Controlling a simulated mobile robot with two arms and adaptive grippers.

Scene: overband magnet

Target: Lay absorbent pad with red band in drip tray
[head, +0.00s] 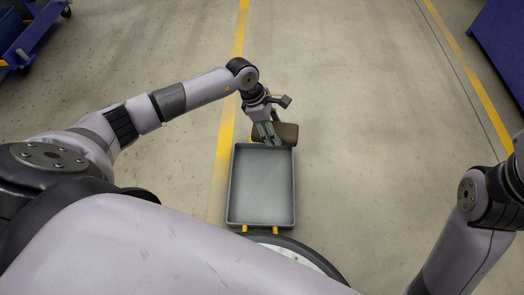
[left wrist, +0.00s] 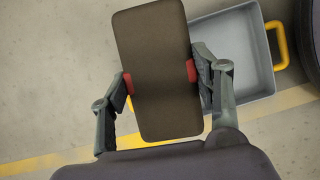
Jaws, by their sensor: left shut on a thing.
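My left gripper (head: 267,134) is shut on the absorbent pad (head: 288,133), a dark brown rounded slab, near the far edge of the drip tray. In the left wrist view the pad (left wrist: 158,70) sits between the two fingers (left wrist: 160,85), which close on its red band at both sides. The grey drip tray (head: 261,226) is rectangular, shallow and empty, with yellow handles. In the left wrist view the drip tray (left wrist: 262,103) lies behind and to the right of the pad. I cannot tell the pad's height above the tray. My right gripper is out of view.
A yellow floor line (head: 222,165) runs along the left of the tray. A blue cart (head: 30,38) stands at the far left and a blue object (head: 505,40) at the far right. The concrete floor right of the tray is clear.

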